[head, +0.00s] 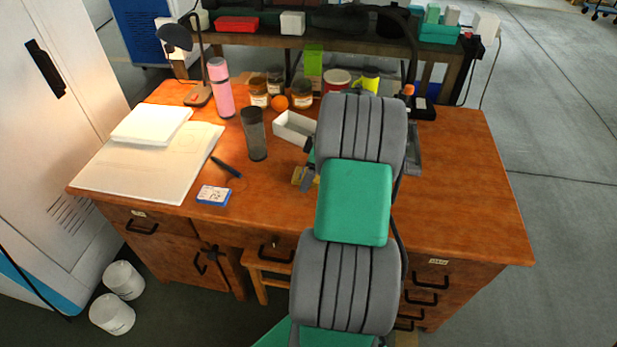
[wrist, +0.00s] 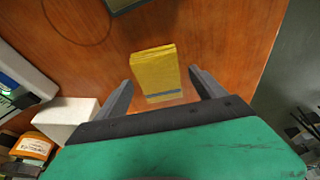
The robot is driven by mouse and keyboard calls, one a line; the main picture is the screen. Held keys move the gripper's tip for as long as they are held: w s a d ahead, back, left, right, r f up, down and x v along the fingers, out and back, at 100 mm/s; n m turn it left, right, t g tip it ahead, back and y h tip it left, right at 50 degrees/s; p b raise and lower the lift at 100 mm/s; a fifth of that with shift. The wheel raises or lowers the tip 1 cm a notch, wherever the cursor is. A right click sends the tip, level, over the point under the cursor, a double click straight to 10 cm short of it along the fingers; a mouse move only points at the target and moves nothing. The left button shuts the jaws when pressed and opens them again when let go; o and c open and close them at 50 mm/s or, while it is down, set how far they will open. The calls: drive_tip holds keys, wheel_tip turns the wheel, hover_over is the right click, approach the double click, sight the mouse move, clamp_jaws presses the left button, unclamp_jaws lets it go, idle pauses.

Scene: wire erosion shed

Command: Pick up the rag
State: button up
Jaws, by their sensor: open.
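A folded yellow rag (wrist: 155,70) with a grey-blue stripe near its near end lies on the wooden desk (wrist: 225,40). In the wrist view it sits between and slightly beyond the two fingertips of my gripper (wrist: 160,77). The fingers are apart, with wood visible on both sides of the rag, and nothing is held. In the head view a small yellow piece (head: 298,174), likely the rag, shows beside my arm. My arm hides most of the gripper there.
A white open box (head: 294,128), a dark tumbler (head: 253,134), jars (head: 259,92) and a pink bottle (head: 220,88) stand behind and left of my arm. A blue-and-white box (head: 213,196) and a pen (head: 227,167) lie at left. The desk's right side (head: 470,190) is clear.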

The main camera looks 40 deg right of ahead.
drive_tip(key=c, duration=1.4)
drive_tip(key=shift+r, duration=0.15)
drive_tip(key=shift+c, duration=0.2)
drive_tip(key=shift+r+p, duration=0.3)
drive_tip(key=shift+p, duration=0.15)
drive_tip(key=r, duration=0.4)
drive_tip(key=shift+s+a+r, duration=0.15)
drive_tip(key=shift+s+a, duration=0.1)
drive_tip(key=shift+s, duration=0.1)
drive_tip(key=s+a+r+b, duration=0.1)
drive_tip(key=s+a+r, duration=0.7)
drive_tip(key=s, duration=0.2)
drive_tip(key=shift+s+r, duration=0.15)
drive_tip(key=shift+r, duration=0.05)
drive_tip(key=o, duration=0.8)
drive_tip(key=shift+a, duration=0.1)
drive_tip(key=c, duration=0.7)
